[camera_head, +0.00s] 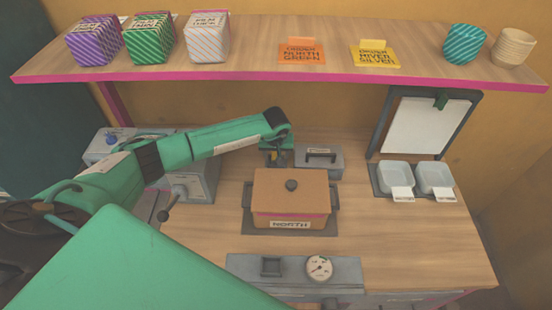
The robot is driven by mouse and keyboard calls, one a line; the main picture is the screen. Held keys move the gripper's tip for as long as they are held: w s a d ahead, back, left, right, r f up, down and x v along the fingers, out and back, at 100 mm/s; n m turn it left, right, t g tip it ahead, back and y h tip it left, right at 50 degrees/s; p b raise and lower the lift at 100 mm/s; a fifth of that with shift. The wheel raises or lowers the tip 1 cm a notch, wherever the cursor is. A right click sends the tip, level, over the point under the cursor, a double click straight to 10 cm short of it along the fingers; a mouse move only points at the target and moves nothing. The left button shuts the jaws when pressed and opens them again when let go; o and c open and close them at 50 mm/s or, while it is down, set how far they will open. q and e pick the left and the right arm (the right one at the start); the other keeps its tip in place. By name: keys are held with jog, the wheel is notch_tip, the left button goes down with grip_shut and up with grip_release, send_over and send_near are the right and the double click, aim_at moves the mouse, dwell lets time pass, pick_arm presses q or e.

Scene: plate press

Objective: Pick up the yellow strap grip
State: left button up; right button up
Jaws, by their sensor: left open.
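My left arm reaches in from the left, and its wrist bends down behind the brown box marked NORTH (290,200). My left gripper (277,158) is open and points down there, just left of a grey block with a dark handle (319,160). A small yellowish patch shows at the fingers; it is too small and too covered to tell whether it is the yellow strap grip. No other strap grip shows clearly. My right gripper is not in view.
The box sits on a dark tray (248,213). A grey unit with a dial (319,267) is in front. Two pale bins (396,176) and a clipboard (418,126) stand at right. A shelf (240,60) with boxes, cards and cups runs above. The table right of the box is clear.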

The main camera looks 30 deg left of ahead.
pick_arm(q)
jog(key=c, duration=1.1)
